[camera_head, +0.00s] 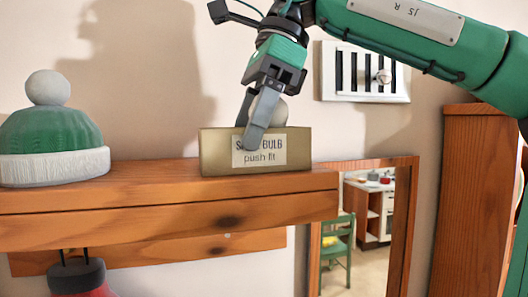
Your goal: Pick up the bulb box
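The bulb box (215,152) is a tan cardboard box with a white label reading partly "BULB push fit". It stands on the wooden shelf (150,200) near its right end. A pale round bulb-like shape (275,110) shows above the box's top edge, partly behind a finger. My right gripper (248,130) reaches down from above. One grey finger lies in front of the box and covers part of the label; the other goes down behind its top edge. Whether the fingers press on the box cannot be told. My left gripper is out of view.
A green knitted hat (50,140) with a white brim sits left on the shelf. A dark-topped red object (80,280) hangs below. A white slatted vent (362,75) is on the wall behind my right arm. A wooden-framed mirror or opening (408,200) stands right of the shelf.

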